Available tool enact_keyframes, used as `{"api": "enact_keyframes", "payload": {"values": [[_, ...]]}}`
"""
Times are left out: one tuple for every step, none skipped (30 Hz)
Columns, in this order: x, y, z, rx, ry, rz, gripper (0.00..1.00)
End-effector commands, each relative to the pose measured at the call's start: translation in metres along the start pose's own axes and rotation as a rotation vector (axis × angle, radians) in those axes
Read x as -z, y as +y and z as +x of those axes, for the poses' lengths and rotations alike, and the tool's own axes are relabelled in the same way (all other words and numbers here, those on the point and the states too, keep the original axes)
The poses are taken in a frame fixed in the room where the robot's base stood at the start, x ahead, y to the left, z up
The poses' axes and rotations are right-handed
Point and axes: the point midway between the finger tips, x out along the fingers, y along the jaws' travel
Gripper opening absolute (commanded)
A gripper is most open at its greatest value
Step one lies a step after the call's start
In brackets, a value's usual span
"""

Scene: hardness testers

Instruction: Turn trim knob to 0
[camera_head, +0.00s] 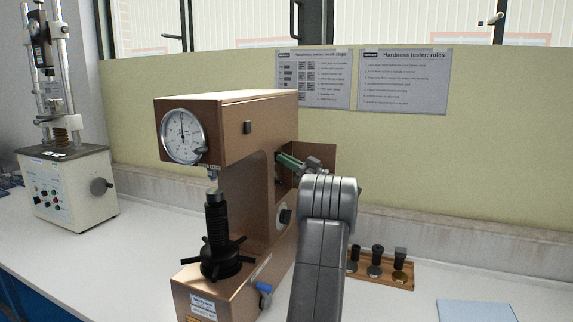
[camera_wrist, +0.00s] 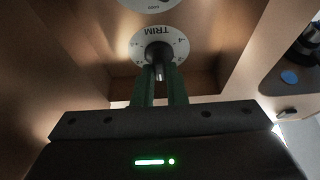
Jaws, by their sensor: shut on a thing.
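The bronze hardness tester (camera_head: 245,125) stands on the bench with its round gauge (camera_head: 183,136) facing front. My gripper (camera_head: 284,160) reaches into the recess on the tester's right side, and its green fingers show there. In the wrist view my gripper (camera_wrist: 160,80) is shut on the dark trim knob (camera_wrist: 158,53). The knob sits in the middle of a white dial plate (camera_wrist: 178,40) marked TRIM, seen upside down, with small numbers around it. I cannot tell which number the knob points to. The knob is hidden in the head view.
Bronze walls close in around my gripper in the wrist view. A second pale dial (camera_head: 284,216) is lower on the tester's side. A wooden rack (camera_head: 397,284) with several dark pieces stands at right, near a blue sheet (camera_head: 476,311). Another tester (camera_head: 75,187) stands at left.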

Motion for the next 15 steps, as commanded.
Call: {"api": "enact_keyframes", "payload": {"values": [[-0.0005, 0.0002, -0.0004, 0.001, -0.001, -0.003, 0.00], [-0.0004, 0.0002, -0.0004, 0.001, -0.001, -0.004, 0.00], [-0.0003, 0.0002, -0.0004, 0.002, -0.001, -0.005, 0.00], [-0.0003, 0.0002, -0.0003, 0.002, -0.001, -0.005, 0.00], [-0.0002, 0.0002, -0.0003, 0.002, -0.001, -0.005, 0.00], [-0.0002, 0.0002, -0.0003, 0.002, -0.001, -0.005, 0.00], [-0.0002, 0.0002, -0.0003, 0.002, -0.001, -0.005, 0.00], [-0.0002, 0.0002, -0.0003, 0.002, -0.001, -0.005, 0.00], [-0.0002, 0.0002, -0.0003, 0.002, -0.001, -0.005, 0.00], [-0.0002, 0.0002, -0.0003, 0.002, -0.001, -0.004, 0.00], [-0.0002, 0.0002, -0.0003, 0.001, -0.001, -0.004, 0.00], [-0.0002, 0.0002, -0.0003, 0.001, -0.001, -0.004, 0.00], [-0.0002, 0.0002, -0.0003, 0.001, -0.001, -0.004, 0.18], [-0.0002, 0.0002, -0.0003, 0.001, -0.001, -0.004, 0.23], [-0.0002, 0.0002, -0.0003, 0.001, -0.001, -0.004, 0.31]]}}
